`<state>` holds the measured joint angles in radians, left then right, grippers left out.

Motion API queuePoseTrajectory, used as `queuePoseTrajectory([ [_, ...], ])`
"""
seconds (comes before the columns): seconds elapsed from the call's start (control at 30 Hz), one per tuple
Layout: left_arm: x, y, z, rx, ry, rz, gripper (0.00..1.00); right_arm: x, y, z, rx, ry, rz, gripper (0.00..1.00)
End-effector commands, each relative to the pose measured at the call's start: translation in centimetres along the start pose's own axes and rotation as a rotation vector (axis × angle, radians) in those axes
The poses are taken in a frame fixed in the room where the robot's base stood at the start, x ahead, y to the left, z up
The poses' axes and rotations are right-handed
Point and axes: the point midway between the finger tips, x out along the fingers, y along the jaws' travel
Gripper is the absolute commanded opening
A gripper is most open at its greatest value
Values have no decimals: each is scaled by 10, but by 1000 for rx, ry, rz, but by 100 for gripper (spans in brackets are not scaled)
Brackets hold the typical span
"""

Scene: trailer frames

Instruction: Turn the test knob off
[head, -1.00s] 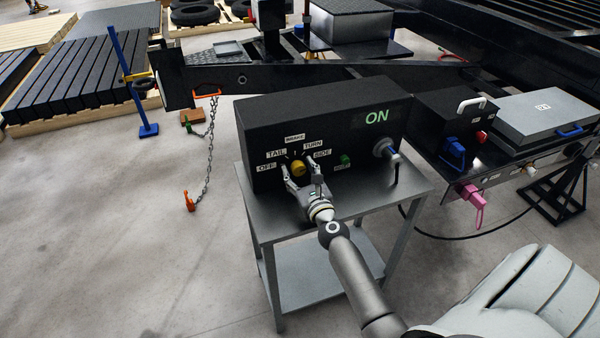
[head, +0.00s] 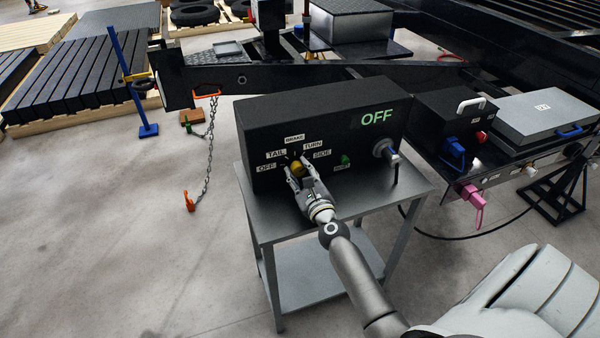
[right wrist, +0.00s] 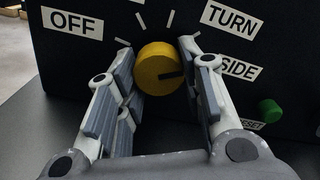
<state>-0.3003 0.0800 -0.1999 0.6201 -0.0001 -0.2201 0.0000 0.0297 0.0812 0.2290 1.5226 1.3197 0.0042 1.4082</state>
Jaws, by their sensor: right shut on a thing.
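The yellow test knob (head: 297,167) is on the front of a black box (head: 270,125) among labels OFF, TAIL, BRAKE, TURN and SIDE. In the right wrist view the knob (right wrist: 155,72) has a dark line running from its middle toward the right, on the SIDE side. The OFF label (right wrist: 72,22) is at upper left there. The box's green display (head: 377,117) reads OFF. My right gripper (head: 298,173) is shut on the knob, one finger on each side; its fingers (right wrist: 157,52) also show in the right wrist view. My left gripper is not in view.
The box stands on a grey metal table (head: 400,197). A green reset button (head: 346,160) and a grey round connector (head: 385,148) are right of the knob. A black trailer frame (head: 300,73) runs behind. The floor at left is mostly clear, with a hanging chain (head: 209,150).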

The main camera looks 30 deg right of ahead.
Motion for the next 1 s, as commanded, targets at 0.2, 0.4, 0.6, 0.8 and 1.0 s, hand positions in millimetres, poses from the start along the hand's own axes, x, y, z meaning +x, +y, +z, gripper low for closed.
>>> queuePoseTrajectory([
  [0.2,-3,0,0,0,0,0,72,0,-1,-1,-208,2,2,11],
  [0.4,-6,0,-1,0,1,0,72,0,-2,0,-399,2,3,11],
  [0.6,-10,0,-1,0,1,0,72,-1,-3,1,-590,1,3,11],
  [0.8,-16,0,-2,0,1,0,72,-1,-4,1,-779,2,4,11],
  [1.0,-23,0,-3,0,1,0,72,-1,-4,2,-968,1,5,11],
])
